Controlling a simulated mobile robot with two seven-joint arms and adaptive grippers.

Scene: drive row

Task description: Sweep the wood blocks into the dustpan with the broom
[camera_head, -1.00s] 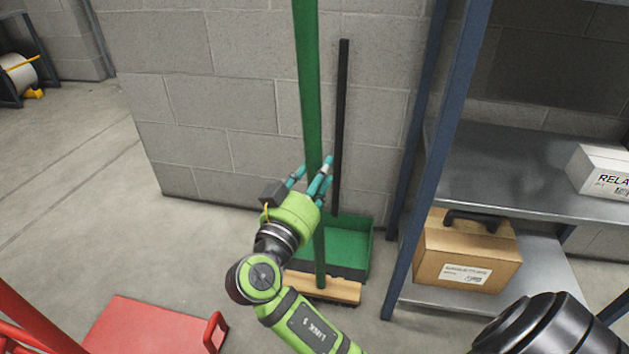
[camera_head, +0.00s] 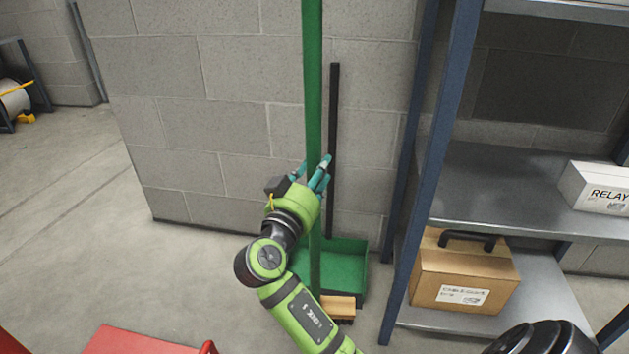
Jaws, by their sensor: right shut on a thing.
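My right gripper (camera_head: 311,178) is shut around the green handle of the broom (camera_head: 312,95). The broom stands nearly upright. Its wooden head (camera_head: 339,306) with dark bristles shows low, in front of the dustpan, partly hidden by my arm. The green dustpan (camera_head: 345,265) sits on the floor against the block wall, its black handle (camera_head: 333,130) rising behind and to the right of the broom handle. No wood blocks are in view. My left gripper is not in view.
A blue-post metal shelf (camera_head: 432,170) stands at the right, with a cardboard case (camera_head: 463,273) low and a white box (camera_head: 597,186) higher up. A red platform (camera_head: 140,342) is at the bottom left. Grey floor (camera_head: 110,250) at the left is clear.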

